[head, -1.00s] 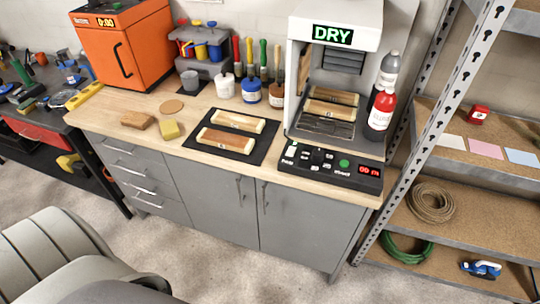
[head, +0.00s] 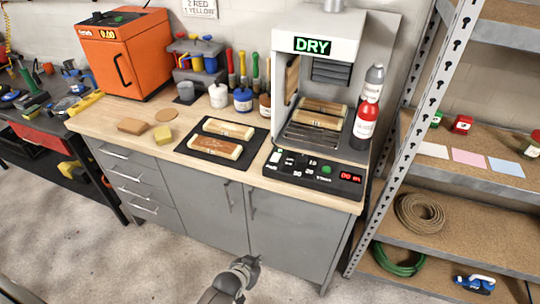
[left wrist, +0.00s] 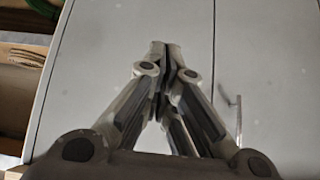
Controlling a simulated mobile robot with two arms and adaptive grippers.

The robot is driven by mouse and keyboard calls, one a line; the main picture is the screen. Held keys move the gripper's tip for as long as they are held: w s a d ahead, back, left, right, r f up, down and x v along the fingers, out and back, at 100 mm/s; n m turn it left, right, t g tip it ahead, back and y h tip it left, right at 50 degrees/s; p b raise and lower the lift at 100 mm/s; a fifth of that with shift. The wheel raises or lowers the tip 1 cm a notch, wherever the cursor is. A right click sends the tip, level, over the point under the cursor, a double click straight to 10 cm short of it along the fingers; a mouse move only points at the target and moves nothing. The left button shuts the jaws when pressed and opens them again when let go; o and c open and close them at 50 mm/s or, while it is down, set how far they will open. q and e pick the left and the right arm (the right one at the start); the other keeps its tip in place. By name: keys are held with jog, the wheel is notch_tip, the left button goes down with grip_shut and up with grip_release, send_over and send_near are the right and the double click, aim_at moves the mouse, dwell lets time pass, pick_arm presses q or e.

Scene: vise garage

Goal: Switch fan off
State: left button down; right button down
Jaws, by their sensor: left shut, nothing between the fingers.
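The drying booth (head: 328,50) stands on the right of the wooden counter, with a green DRY sign (head: 312,46) lit on its hood. Two wooden pieces (head: 318,114) lie on the rack inside it. The black control panel (head: 312,175) at its foot has several small switches, a green button (head: 327,169) and a red display (head: 351,177). The switch labels are too small to read surely. My left gripper (head: 250,262) is low in front of the grey cabinet doors, well below the panel. In the left wrist view its fingers (left wrist: 165,48) are shut and empty. My right gripper is out of view.
A black mat (head: 243,158) with two wooden pieces lies left of the panel. Red and grey bottles (head: 365,118) stand right of the booth. A metal shelf (head: 412,125) rises close to the counter's right end. Floor in front is clear.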

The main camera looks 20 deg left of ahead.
pick_arm(q)
jog(key=w+r+t, duration=0.2)
jog(key=w+r, duration=0.1)
jog(key=r, duration=0.9)
jog(key=w+a+r+t, duration=0.1)
jog(key=w+r, duration=0.3)
jog(key=r, duration=0.7)
jog(key=w+a+r+n+t, duration=0.1)
jog(key=w+r+t, duration=0.2)
jog(key=r, duration=0.9)
jog(key=shift+w+r+t, duration=0.35)
jog(key=shift+w+t, duration=0.05)
jog(key=shift+w, duration=0.35)
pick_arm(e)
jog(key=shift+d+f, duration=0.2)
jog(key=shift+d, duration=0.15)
